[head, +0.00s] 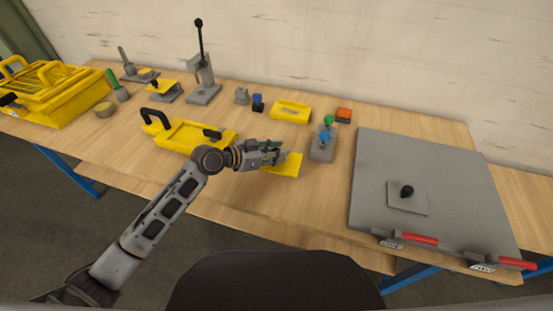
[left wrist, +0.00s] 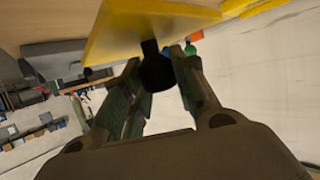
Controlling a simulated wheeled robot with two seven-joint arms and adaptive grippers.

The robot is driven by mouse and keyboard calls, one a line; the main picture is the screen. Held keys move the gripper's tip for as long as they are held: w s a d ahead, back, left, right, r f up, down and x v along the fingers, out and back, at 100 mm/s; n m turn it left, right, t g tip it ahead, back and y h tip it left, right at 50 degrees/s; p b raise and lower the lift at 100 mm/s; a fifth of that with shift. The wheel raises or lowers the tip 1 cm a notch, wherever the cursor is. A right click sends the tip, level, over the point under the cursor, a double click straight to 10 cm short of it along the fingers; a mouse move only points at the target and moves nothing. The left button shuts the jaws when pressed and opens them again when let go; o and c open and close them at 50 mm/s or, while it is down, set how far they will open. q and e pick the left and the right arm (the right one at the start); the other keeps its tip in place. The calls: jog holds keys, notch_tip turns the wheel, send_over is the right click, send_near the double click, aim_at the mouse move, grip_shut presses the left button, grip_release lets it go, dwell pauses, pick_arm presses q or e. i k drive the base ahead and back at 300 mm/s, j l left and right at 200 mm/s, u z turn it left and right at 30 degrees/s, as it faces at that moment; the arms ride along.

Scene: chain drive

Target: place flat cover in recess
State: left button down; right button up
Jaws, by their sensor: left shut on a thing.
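My left gripper (head: 277,155) is shut on the black knob (left wrist: 157,70) of a flat yellow cover (head: 288,167). In the left wrist view the yellow cover (left wrist: 135,25) spans the top of the picture, with the knob between the two fingers. In the head view the gripper hides part of the cover, and whether the cover touches the table is hard to tell. A yellow housing (head: 180,135) with black handles lies just left of the gripper. Its inside is too small to make out, and I cannot tell which recess is meant. My right gripper is not in view.
A grey block with blue and green knobs (head: 322,145) stands close right of the cover. A large grey plate (head: 450,170) with a knobbed square plate (head: 407,197) and red-handled clamps (head: 412,240) fills the right. A yellow tray (head: 290,112) and lever press (head: 203,80) stand behind.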

aim_at(189, 136)
jog(key=i+j, duration=0.15)
jog(key=j, duration=0.2)
jog(key=i+j, duration=0.1)
jog(key=j, duration=0.3)
jog(key=i+j, duration=0.15)
jog(key=j, duration=0.2)
jog(key=i+j, duration=0.15)
jog(key=j, duration=0.25)
jog(key=i+j, duration=0.1)
jog(key=j, duration=0.25)
